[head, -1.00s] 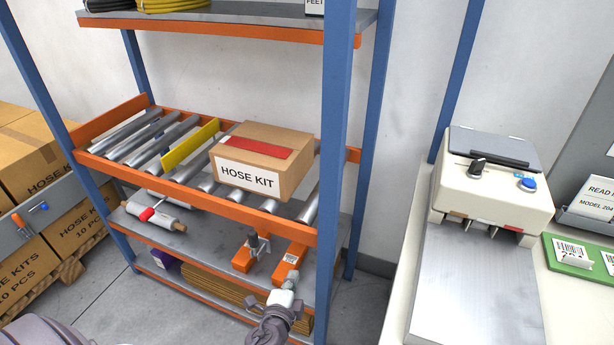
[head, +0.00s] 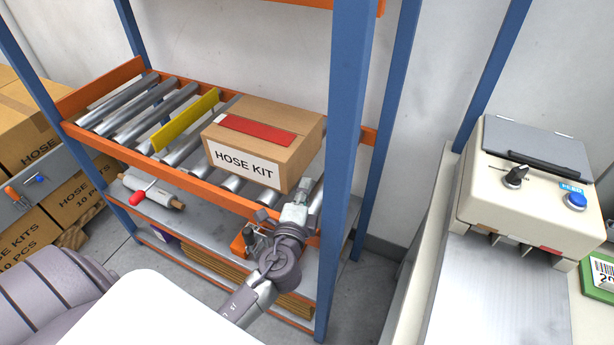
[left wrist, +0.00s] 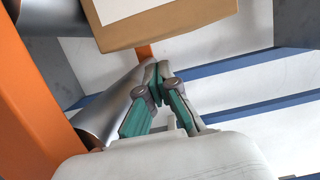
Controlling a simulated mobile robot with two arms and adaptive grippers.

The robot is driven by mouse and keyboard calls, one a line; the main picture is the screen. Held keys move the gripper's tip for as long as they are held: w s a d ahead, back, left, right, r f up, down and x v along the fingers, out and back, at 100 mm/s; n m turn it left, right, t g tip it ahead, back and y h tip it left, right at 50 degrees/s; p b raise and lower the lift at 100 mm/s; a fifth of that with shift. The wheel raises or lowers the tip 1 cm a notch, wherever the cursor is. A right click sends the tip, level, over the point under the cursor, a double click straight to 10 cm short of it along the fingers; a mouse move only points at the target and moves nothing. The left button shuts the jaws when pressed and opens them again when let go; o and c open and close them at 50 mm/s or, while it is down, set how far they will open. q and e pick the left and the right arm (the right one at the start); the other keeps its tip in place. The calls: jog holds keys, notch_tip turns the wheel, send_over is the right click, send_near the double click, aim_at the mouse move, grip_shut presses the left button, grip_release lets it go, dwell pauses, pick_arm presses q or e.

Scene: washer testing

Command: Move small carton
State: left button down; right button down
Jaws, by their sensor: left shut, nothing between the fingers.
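The small carton (head: 250,151) is a brown box with red tape on top and a HOSE KIT label. It sits on the roller shelf (head: 184,171) at the right end, right of the yellow divider. My left gripper (head: 302,190) is shut and empty just right of the carton's front corner, near the orange front rail. In the left wrist view its fingertips (left wrist: 157,66) meet just below the carton's lower edge (left wrist: 165,27), with a roller (left wrist: 112,103) to the left. I cannot tell whether they touch the carton. My right gripper is not in view.
A blue rack post (head: 345,150) stands just right of the gripper. A yellow divider (head: 186,121) stands left of the carton. A beige machine (head: 530,190) is at the right.

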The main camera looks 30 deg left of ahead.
aim_at(312, 151)
pick_arm(q)
jog(key=p+x, duration=0.1)
jog(key=x, duration=0.7)
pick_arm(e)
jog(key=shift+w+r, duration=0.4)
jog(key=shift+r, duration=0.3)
pick_arm(q)
jog(key=shift+a, duration=0.1)
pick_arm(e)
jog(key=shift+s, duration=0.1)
